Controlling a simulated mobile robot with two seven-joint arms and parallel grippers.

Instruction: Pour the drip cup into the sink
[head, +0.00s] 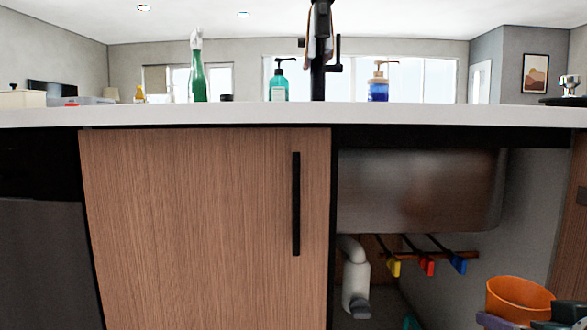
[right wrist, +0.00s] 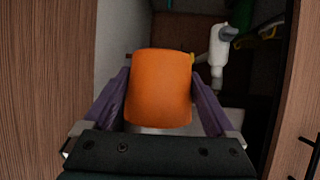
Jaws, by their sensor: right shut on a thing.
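The orange cup (head: 520,297) is at the bottom right of the head view, with its rim up and slightly tilted. What is inside it cannot be told. My right gripper (right wrist: 160,90) is shut on the orange cup, with a purple finger on each side of it. The sink (head: 420,190) shows from below as a metal basin under the white countertop (head: 300,116). Its opening is hidden. The cup is in front of the open cabinet space, lower than the basin. My left gripper is not in view.
A black faucet (head: 319,50) and bottles stand on the countertop above. A closed wooden cabinet door (head: 205,225) is left of the open space. A white drain pipe (head: 354,277) and valves with yellow, red and blue handles are under the basin.

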